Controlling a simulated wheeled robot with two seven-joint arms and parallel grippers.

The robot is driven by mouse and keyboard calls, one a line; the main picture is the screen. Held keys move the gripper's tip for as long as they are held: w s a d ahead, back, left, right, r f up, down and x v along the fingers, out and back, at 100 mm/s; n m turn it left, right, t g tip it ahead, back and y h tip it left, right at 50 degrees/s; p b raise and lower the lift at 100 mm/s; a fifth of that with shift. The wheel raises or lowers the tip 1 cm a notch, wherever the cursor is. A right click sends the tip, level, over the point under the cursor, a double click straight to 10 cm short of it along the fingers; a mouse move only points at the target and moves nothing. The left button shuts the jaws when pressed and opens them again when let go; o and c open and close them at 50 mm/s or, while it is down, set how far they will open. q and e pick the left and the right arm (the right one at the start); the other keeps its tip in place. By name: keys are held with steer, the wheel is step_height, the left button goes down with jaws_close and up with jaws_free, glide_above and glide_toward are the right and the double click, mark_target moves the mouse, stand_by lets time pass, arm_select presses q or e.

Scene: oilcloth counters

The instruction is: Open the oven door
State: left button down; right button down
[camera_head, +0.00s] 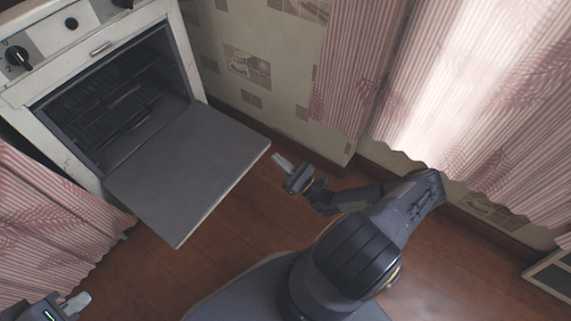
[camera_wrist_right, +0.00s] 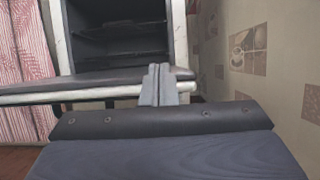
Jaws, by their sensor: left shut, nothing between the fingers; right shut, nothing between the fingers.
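The oven (camera_head: 100,60) stands at the upper left in the head view, with its door (camera_head: 190,170) folded down and its cavity (camera_head: 115,95) with racks exposed. My right gripper (camera_head: 279,162) is shut and empty, just off the right edge of the door. In the right wrist view, the shut fingers (camera_wrist_right: 159,84) show in front of the door's edge (camera_wrist_right: 100,92); I cannot tell whether they touch it. The open cavity (camera_wrist_right: 120,35) is behind. My left gripper (camera_head: 78,302) is shut and empty at the lower left, partly out of frame.
A pink curtain (camera_head: 45,225) hangs left of the oven and more curtains (camera_head: 460,90) hang at the right. A tiled-pattern wall (camera_head: 250,60) runs right of the oven. Wooden floor (camera_head: 160,275) is clear in front of the door.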

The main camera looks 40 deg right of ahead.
steer(key=w+a+r+b, duration=0.1)
steer(key=w+a+r, duration=0.1)
steer(key=w+r, duration=0.4)
steer(key=shift+b, duration=0.3)
steer(key=shift+a, duration=0.1)
stand_by(1.2)
